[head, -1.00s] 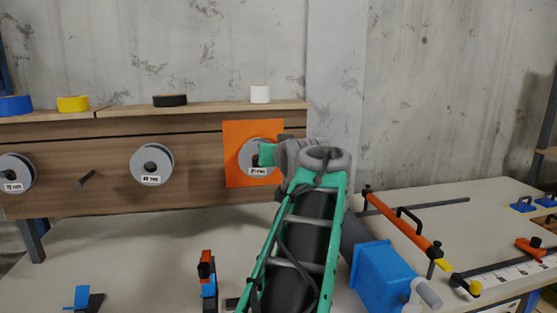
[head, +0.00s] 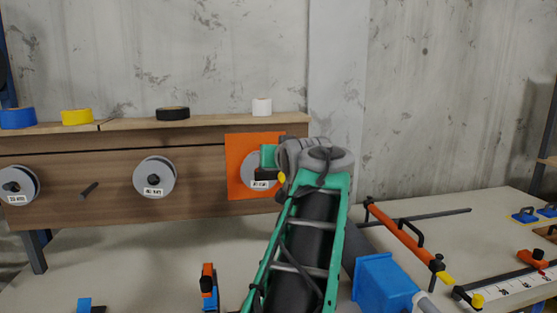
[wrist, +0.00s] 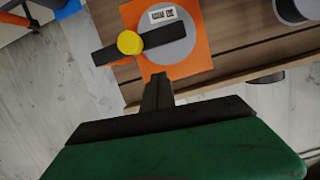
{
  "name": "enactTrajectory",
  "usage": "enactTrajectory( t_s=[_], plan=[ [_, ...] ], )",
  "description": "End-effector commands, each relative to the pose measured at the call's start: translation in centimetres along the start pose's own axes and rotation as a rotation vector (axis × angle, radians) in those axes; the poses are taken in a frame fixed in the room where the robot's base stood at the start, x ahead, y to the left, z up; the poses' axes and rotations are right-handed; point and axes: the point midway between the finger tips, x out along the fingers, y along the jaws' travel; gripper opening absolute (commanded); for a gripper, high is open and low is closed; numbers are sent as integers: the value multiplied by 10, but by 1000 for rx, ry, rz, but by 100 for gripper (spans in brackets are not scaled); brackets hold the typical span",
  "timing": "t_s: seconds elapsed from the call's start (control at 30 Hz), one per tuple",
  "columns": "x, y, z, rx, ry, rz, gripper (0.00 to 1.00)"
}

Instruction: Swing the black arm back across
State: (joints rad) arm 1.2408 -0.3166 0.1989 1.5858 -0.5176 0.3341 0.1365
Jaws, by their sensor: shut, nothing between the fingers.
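The black arm (wrist: 146,42) is a flat bar with a round yellow knob (wrist: 130,42). In the wrist view it lies slanted across a grey disc (wrist: 170,52) on an orange panel (wrist: 195,22), reaching past the panel's left edge. In the head view the yellow knob (head: 281,178) shows just right of the disc, and my arm hides much of the bar. My gripper (wrist: 158,78) is shut and empty. Its fingertips are in front of the orange panel's edge in the wrist view, apart from the bar in the picture; the depth gap is unclear.
The wooden board (head: 95,160) carries more grey spools (head: 155,177) and a peg (head: 90,189). Tape rolls (head: 173,113) stand on its top. An orange bar tool (head: 402,236) and a blue block (head: 383,283) are on the bench at right. Bench space below the board is mostly clear.

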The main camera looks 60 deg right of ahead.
Motion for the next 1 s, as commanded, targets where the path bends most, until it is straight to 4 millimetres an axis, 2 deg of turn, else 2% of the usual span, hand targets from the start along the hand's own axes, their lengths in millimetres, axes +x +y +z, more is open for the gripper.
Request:
enactTrajectory(
  t_s=[0.03,0.2,0.4,0.6,0.93,1.0],
  plan=[
    [-10,-1,-12,-2,5,1,0],
    [-53,-2,-7,-4,6,3,0],
    [-91,-2,-7,-2,5,3,0],
    [-102,-3,-6,-1,3,0,0],
    [-102,-4,-6,-2,3,-2,0],
    [-100,-10,-7,-4,-8,-16,0]
  ],
)
